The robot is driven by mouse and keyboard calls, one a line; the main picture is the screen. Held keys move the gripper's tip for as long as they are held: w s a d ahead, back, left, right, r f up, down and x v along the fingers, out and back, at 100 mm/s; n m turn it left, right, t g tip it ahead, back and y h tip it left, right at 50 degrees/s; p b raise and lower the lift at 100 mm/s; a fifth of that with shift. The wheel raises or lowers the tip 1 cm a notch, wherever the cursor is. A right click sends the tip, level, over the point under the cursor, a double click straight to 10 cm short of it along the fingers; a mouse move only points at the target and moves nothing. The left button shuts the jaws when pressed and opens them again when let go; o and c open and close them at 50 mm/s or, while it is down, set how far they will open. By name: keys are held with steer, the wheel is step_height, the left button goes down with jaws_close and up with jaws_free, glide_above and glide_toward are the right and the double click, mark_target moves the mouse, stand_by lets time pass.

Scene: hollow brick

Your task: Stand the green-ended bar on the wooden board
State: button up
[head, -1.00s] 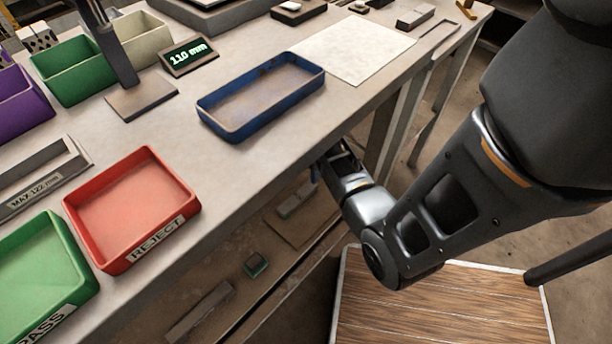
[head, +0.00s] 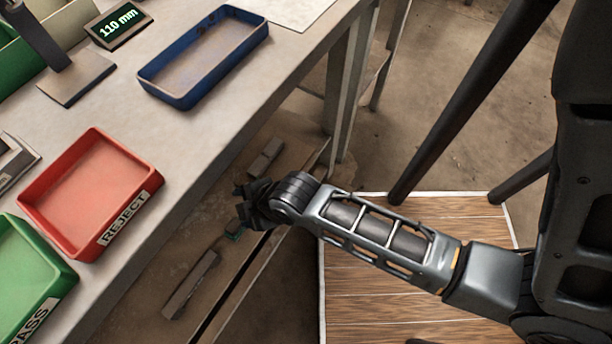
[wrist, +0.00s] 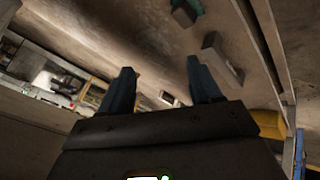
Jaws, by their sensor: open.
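My gripper (head: 242,202) is open and empty, above the shelf beside the bench edge. In the wrist view its two fingers (wrist: 160,75) stand apart with nothing between them. The wooden board (head: 365,310), brown planks with a white edge, lies at the lower right under my arm.
Two plain grey bars lie on the shelf, one behind (head: 265,158) and one in front (head: 190,285). The bench edge overhangs the shelf. The red REJECT tray (head: 90,190) and blue tray (head: 205,55) stand on the bench. A bench leg (head: 345,90) rises behind.

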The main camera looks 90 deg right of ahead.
steer(key=s+a+r+m+t+y, duration=0.1)
steer(key=s+r, duration=0.3)
steer(key=r, duration=0.4)
steer(key=s+a+r+m+t+y, duration=0.1)
steer(key=s+a+r+m+t, duration=0.1)
steer(key=r, duration=0.6)
steer(key=s+a+r+m+t, duration=0.2)
steer(key=s+a+r+t, duration=0.1)
steer(key=s+r+t, duration=0.2)
step_height(320, 180, up, 4)
steer(key=shift+s+a+y, duration=0.15)
steer(key=shift+s+y, duration=0.25)
steer(key=shift+s, duration=0.7)
